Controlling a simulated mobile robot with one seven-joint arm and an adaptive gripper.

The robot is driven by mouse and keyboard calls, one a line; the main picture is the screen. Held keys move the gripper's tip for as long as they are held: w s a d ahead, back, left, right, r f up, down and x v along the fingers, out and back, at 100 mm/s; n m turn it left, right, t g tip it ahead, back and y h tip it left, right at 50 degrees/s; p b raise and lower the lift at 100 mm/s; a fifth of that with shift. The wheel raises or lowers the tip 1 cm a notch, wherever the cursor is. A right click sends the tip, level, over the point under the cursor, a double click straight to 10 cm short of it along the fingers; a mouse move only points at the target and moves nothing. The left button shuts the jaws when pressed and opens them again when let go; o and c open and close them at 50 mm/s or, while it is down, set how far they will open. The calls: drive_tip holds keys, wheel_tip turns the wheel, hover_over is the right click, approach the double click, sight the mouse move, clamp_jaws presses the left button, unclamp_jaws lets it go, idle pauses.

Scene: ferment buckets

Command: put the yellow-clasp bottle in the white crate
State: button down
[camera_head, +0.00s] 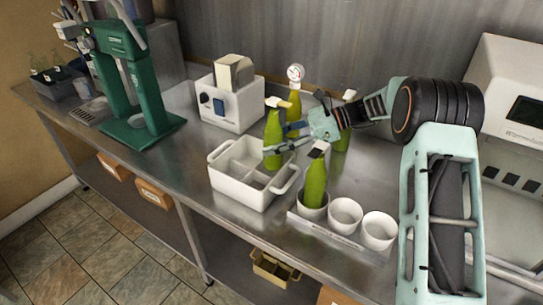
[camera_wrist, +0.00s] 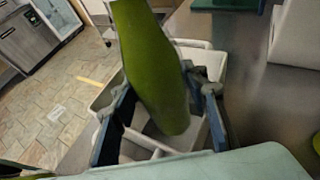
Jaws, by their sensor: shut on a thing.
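My gripper (camera_head: 282,146) is shut on a green bottle (camera_head: 273,128), which stands roughly upright with a pale yellowish clasp at its top. In the wrist view the bottle (camera_wrist: 155,70) sits between my two blue fingers, its clasp out of the frame. The white crate (camera_head: 236,192) stands on the steel bench and has inner dividers. The bottle's lower end is over the crate's back right part. The wrist view shows the crate (camera_wrist: 103,101) behind and below the bottle; I cannot tell whether the bottle's base is inside a compartment.
A green bottle (camera_head: 316,183) stands in the leftmost of three white cups (camera_head: 345,212), right of the crate. A bottle with a gauge (camera_head: 294,108) and another bottle (camera_head: 342,140) stand behind my gripper. A white device (camera_head: 232,106) and a green stand (camera_head: 140,128) are at the back left.

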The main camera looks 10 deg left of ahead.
drive_tip(key=shift+f, duration=1.95)
drive_tip(key=shift+f, duration=0.2)
drive_tip(key=c, duration=1.4)
unclamp_jaws()
drive_tip(key=shift+r, duration=0.15)
drive_tip(key=v, duration=1.2)
drive_tip(key=shift+b, duration=0.3)
